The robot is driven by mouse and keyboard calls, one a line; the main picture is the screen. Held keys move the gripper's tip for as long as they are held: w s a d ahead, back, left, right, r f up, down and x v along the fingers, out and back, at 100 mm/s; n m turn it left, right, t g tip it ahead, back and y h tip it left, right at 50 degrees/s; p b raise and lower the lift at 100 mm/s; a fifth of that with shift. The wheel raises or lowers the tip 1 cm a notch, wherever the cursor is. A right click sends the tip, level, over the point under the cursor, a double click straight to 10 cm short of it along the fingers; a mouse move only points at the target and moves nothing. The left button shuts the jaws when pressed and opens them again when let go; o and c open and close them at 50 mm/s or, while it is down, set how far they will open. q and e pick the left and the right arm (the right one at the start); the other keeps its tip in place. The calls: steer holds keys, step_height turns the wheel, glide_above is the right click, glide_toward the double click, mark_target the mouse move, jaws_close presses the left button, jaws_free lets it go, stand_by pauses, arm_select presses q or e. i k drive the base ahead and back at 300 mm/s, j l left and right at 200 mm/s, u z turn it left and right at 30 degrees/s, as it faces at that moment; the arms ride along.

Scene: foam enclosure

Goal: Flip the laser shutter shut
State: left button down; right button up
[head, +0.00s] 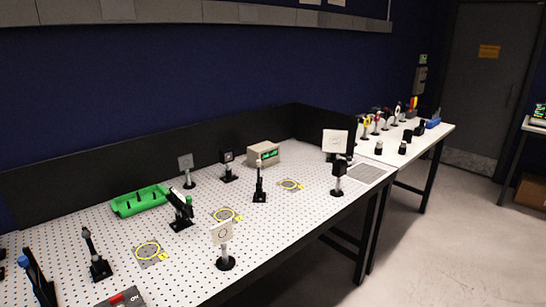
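I cannot tell for certain which device is the laser shutter. A black tilted piece on a post (180,209), with a green part at its side, stands mid-table. A dark box with a red patch and white lettering (122,298) is cut off by the bottom edge. A black post with a tilted head (97,255) stands at the left, and a dark tilted mount with a blue knob (37,278) is at the lower left. Neither of my grippers shows in the head view.
The perforated white table (185,262) carries several yellow-ringed plates (226,215), a green tray (140,200), a card on a post (222,234) and a box with a green display (264,153). A black panel (90,183) borders the back. A second table (408,149) stands right.

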mark_target(23, 262)
steer(key=u, duration=1.55)
